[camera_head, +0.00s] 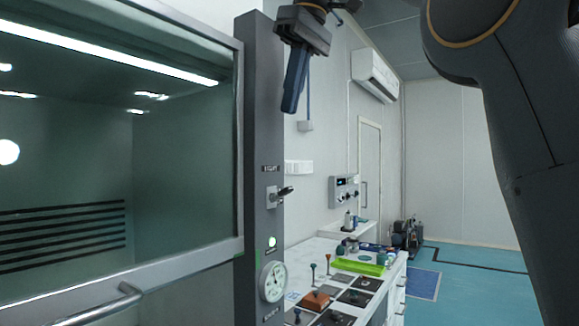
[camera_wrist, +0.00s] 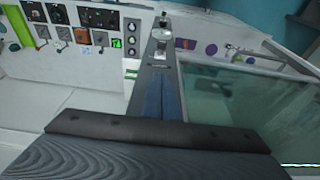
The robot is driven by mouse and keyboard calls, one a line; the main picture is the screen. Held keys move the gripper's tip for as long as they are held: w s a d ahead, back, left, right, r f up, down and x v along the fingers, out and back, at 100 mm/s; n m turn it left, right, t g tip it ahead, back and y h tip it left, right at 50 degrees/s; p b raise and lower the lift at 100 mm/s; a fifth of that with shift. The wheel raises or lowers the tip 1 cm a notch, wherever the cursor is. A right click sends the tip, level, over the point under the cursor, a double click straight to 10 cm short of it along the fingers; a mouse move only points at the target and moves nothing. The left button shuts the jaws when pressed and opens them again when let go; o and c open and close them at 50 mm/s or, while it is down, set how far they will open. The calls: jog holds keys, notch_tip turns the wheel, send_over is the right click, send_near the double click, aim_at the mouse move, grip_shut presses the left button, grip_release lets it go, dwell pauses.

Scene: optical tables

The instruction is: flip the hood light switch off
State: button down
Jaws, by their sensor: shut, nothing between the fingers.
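The hood light switch (camera_head: 279,193) is a small metal toggle on the dark grey post of the fume hood, under a small "LIGHT" label. Its lever sticks out to the right, tilted slightly up. The switch also shows in the wrist view (camera_wrist: 162,37), beyond the fingertips. My gripper (camera_head: 289,108) has blue fingers pressed together, holding nothing. It hangs above the switch and apart from it, near the top of the post. In the wrist view the shut fingers (camera_wrist: 158,84) point along the post toward the switch.
The glass hood sash (camera_head: 120,150) fills the left, with a lit strip inside. A round gauge (camera_head: 272,281) and a lit indicator (camera_head: 271,241) sit lower on the post. A bench (camera_head: 310,262) with panels, levers and a green tray (camera_head: 358,267) stands behind.

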jog(key=shift+f, duration=0.1)
send_over(283, 189)
jog(key=w, duration=0.2)
jog(key=f, duration=0.8)
jog(key=shift+s+a+f+b, duration=0.1)
jog(key=shift+s+f+b, duration=0.1)
jog(key=shift+f+b, duration=0.15)
jog(key=f, duration=0.2)
jog(key=d, duration=0.1)
jog(key=shift+s+f, duration=0.35)
jog(key=shift+f, duration=0.05)
jog(key=shift+s+d+f, duration=0.15)
jog(key=shift+d+f, duration=0.05)
jog(key=shift+f, duration=0.5)
jog(key=shift+f, duration=0.1)
